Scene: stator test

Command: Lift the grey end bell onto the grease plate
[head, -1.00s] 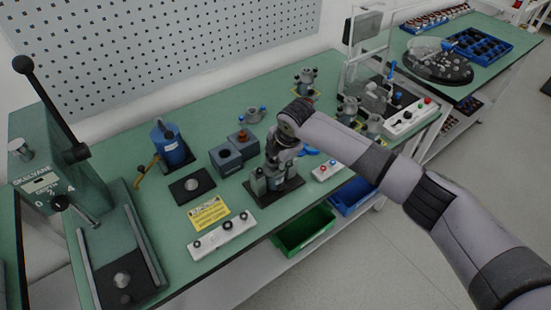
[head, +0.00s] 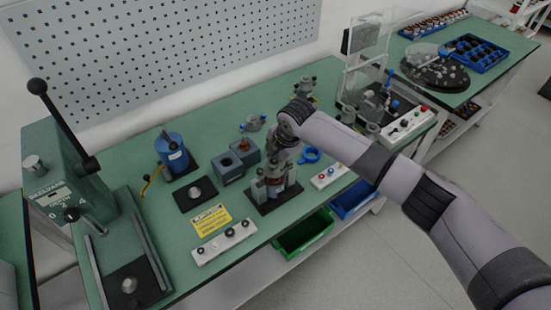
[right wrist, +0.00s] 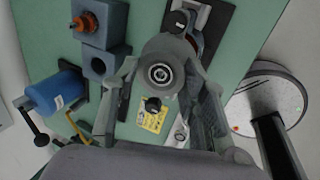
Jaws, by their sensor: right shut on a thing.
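My right gripper (head: 280,166) is over the small black-based stand (head: 288,200) near the front of the bench. In the right wrist view the grey end bell (right wrist: 160,75), round with a bearing-like centre, sits between the two fingers, which are shut on it. In the head view the gripper and arm mostly hide the end bell, so I cannot tell its exact clearance from the stand. A dark square plate with a pale round disc (head: 195,193), apparently the grease plate, lies to the left with nothing on it. My left gripper is not in view.
A blue-grey block pair (head: 229,167) and a blue canister (head: 172,152) stand behind. A yellow label (head: 211,220) and a white button strip (head: 224,243) lie in front. The green press (head: 62,180) is at left. Bare bench shows between the dark plate and the stand.

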